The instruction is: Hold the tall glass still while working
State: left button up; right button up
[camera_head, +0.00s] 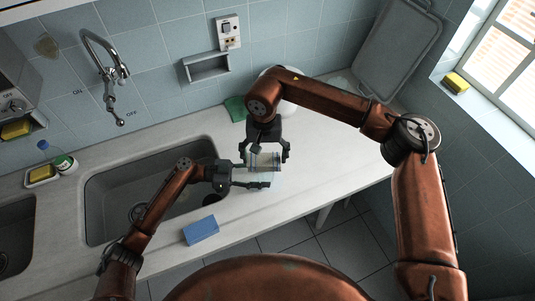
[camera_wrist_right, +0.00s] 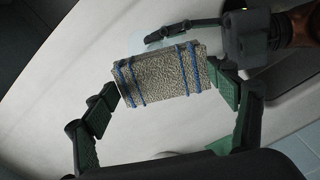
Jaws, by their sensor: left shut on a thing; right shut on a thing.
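The tall glass (camera_head: 274,178) is clear and pale, on the counter in front of the sink's right end. My left gripper (camera_head: 258,177) reaches in from the left and is shut on it, a finger on each side. My right gripper (camera_head: 266,157) points down from above and is shut on a grey woven scrubber (camera_head: 263,161) with blue bands. In the right wrist view the scrubber (camera_wrist_right: 160,76) lies between the green fingers, in front of the glass (camera_wrist_right: 158,42). The scrubber hides part of the glass; I cannot tell whether they touch.
The sink (camera_head: 110,185) is left of the glass. A blue sponge (camera_head: 201,230) lies near the counter's front edge. A green cloth (camera_head: 236,108) and a partly hidden white object (camera_head: 287,107) are behind my right gripper. The counter to the right (camera_head: 340,160) is clear.

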jog(key=shift+s+d, duration=0.25)
jog(key=shift+w+a, duration=0.25)
jog(key=shift+a, duration=0.4)
jog(key=shift+s+d+f, duration=0.1)
jog(key=shift+s+d, duration=0.1)
jog(key=shift+d, duration=0.7)
jog(key=shift+w+a+r, duration=0.2)
jog(key=shift+w+a, duration=0.5)
jog(key=shift+a, duration=0.2)
jog(key=shift+w+d+f, duration=0.2)
jog(key=shift+d+f, duration=0.05)
jog(key=shift+d, duration=0.35)
jog(key=shift+s+a+r, duration=0.15)
jog(key=shift+s+a, duration=0.4)
jog(key=shift+a, duration=0.1)
jog(key=shift+w+d, duration=0.3)
jog(key=shift+w, duration=0.1)
jog(key=shift+w+d, duration=0.15)
jog(key=shift+d, duration=0.2)
jog(key=shift+s+d, duration=0.25)
jog(key=shift+s, duration=0.45)
jog(key=shift+w+a, duration=0.45)
jog(key=shift+w, duration=0.15)
jog(key=shift+w+d, duration=0.1)
jog(key=shift+d, duration=0.35)
jog(key=shift+a, duration=0.7)
jog(key=shift+d, duration=1)
